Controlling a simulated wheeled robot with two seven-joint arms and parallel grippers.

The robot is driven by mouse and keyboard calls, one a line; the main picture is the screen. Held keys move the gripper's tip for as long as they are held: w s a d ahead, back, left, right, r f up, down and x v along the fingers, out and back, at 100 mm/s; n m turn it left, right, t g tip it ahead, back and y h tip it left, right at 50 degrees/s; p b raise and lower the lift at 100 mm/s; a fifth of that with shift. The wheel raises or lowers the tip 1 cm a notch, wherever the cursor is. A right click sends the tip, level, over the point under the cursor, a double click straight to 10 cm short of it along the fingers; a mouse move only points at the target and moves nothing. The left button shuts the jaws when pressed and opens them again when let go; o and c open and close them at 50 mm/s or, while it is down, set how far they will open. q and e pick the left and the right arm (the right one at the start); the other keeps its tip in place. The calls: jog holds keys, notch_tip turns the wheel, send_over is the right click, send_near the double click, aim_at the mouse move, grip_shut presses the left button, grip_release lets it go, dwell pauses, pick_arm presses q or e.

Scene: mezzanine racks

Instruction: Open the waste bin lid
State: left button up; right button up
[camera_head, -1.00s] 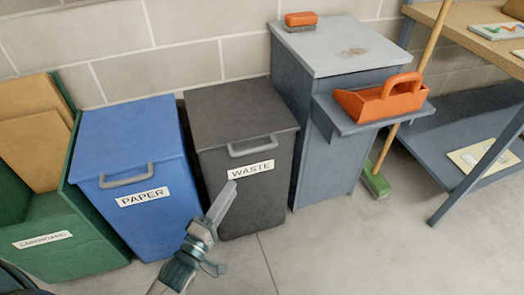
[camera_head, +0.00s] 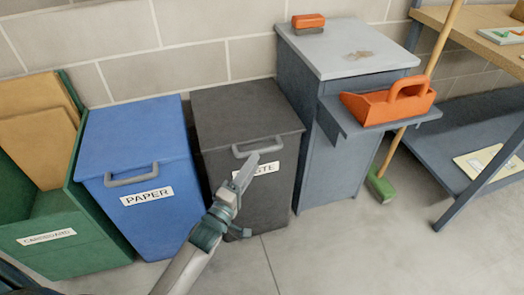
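The dark grey waste bin (camera_head: 265,205) stands against the wall. Its lid (camera_head: 245,110) is closed and has a light grey bar handle (camera_head: 258,146) at the front edge. A white label (camera_head: 266,169) below the handle is partly covered by my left gripper. My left gripper (camera_head: 248,164) is in front of the bin, pointing up toward the handle, with its tip just below the handle's left part. I cannot tell whether it touches. Its fingers overlap in this view, so their opening does not show. My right gripper is not in view.
A blue paper bin (camera_head: 140,215) with a handle stands close on the left, and a green cardboard bin (camera_head: 90,255) further left. Floor in front is clear.

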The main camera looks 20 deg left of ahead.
aim_at(262, 150)
pick_arm(q)
jog(key=x, duration=0.6)
jog(key=shift+w, duration=0.4)
grip_shut()
